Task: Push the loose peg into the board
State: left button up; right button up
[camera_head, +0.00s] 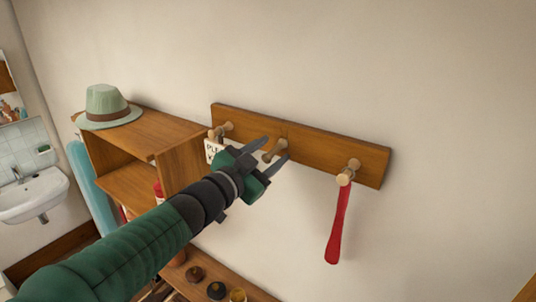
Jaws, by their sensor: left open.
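A wooden board (325,143) is fixed on the wall with three pegs along it. The middle peg (274,150) shows between the fingers of my left gripper (270,154). My left gripper is open, with one finger on either side of that peg; I cannot tell if they touch. The left peg (226,128) carries a small white sign, partly hidden by my gripper. The right peg (346,176) has a red strap hanging from it. I cannot tell from this view which peg is loose. My right gripper is not in view.
A wooden shelf unit (150,132) stands left of the board, with a pale green hat (107,106) on top. The red strap (338,226) hangs below the right peg. A low bench (222,268) with small round items is below. A sink (34,194) is far left.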

pick_arm(q)
jog(key=p+v, duration=0.1)
jog(key=v, duration=1.5)
jog(key=shift+s+a+f, duration=0.15)
jog(key=shift+s+a, duration=0.05)
jog(key=shift+a, duration=0.1)
